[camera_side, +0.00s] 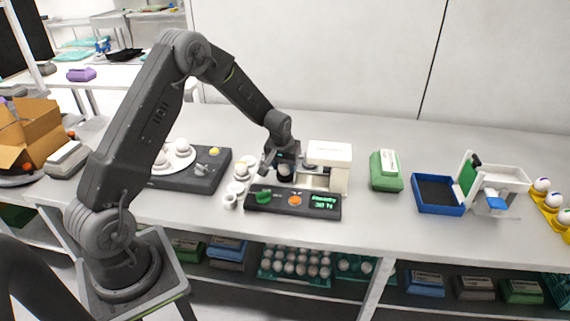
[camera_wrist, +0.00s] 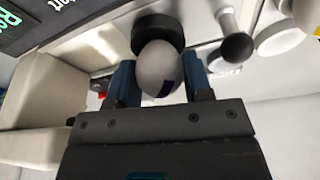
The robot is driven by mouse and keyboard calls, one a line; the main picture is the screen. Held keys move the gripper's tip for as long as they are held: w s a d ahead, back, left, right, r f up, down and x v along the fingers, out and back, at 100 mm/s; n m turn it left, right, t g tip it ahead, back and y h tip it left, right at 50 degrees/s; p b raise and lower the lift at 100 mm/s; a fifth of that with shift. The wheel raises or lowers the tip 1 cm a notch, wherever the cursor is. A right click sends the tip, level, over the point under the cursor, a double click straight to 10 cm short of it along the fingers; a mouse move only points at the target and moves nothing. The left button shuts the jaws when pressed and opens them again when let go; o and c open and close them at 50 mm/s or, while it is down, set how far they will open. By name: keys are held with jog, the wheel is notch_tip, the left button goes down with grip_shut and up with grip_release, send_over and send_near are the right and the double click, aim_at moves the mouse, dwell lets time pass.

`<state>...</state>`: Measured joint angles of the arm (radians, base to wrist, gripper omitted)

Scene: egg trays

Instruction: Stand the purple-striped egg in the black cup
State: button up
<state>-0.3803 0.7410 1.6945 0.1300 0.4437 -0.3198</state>
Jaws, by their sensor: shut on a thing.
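The white egg (camera_wrist: 158,66) with a dark purple stripe is between the two blue fingers of my gripper (camera_wrist: 160,82) in the wrist view. My gripper is shut on it. The round black cup (camera_wrist: 158,26) is right beyond the egg, and the egg's far end overlaps it in the picture. I cannot tell whether the egg rests inside the cup or is just above it. In the side view my gripper (camera_side: 281,166) points down at the cream testing machine (camera_side: 329,152), beside its block.
A black panel (camera_side: 265,201) with a green display and orange button fronts the machine. Small white cups (camera_side: 230,201) stand left of it. A dark tester (camera_side: 213,171) with eggs is further left. A green box (camera_side: 386,172) and blue tray (camera_side: 438,194) are right.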

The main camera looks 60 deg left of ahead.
jog(key=shift+f, duration=0.3)
dwell(0.6)
jog(key=o, duration=0.7)
jog(key=v, duration=1.3)
jog(key=shift+s+r, duration=0.1)
jog(key=shift+r, duration=0.3)
